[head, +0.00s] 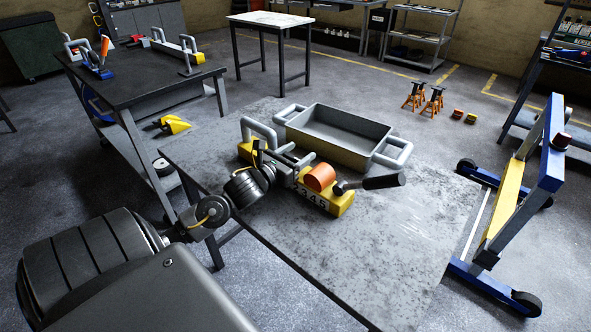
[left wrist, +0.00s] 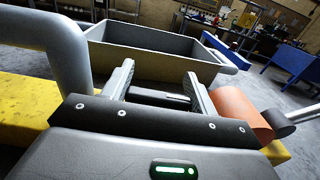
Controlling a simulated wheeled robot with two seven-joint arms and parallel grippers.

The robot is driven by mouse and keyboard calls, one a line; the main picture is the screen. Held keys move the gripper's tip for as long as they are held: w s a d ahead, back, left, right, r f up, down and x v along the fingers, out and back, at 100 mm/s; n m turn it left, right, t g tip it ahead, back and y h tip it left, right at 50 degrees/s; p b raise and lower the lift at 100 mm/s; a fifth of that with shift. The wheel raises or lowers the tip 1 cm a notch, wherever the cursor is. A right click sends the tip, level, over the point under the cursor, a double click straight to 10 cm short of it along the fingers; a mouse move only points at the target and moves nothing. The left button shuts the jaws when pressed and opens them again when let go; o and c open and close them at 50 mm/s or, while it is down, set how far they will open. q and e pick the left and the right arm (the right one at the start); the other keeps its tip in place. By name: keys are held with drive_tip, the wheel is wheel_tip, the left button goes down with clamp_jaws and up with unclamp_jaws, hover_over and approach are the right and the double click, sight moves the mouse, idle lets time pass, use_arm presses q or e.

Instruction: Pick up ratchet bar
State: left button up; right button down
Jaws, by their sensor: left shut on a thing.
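The ratchet bar appears to be the long yellow piece (head: 341,204) with a grey loop handle, an orange cylinder (head: 320,177) and a black-gripped lever (head: 383,182). It lies at the table's left side, in front of the grey tray. My left gripper (head: 290,163) reaches over its middle from the left. The exact contact is partly hidden. I cannot tell whether the bar is lifted. My right gripper is not in view.
A grey two-handled tray (head: 340,148) stands close behind the bar on the grey table (head: 400,245). The table's front right is clear. A blue and yellow wheeled frame (head: 510,205) stands at the right. A dark workbench (head: 130,85) holds parts at the back left.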

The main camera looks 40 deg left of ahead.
use_arm(q)
clamp_jaws()
drive_tip(key=shift+r, duration=0.15)
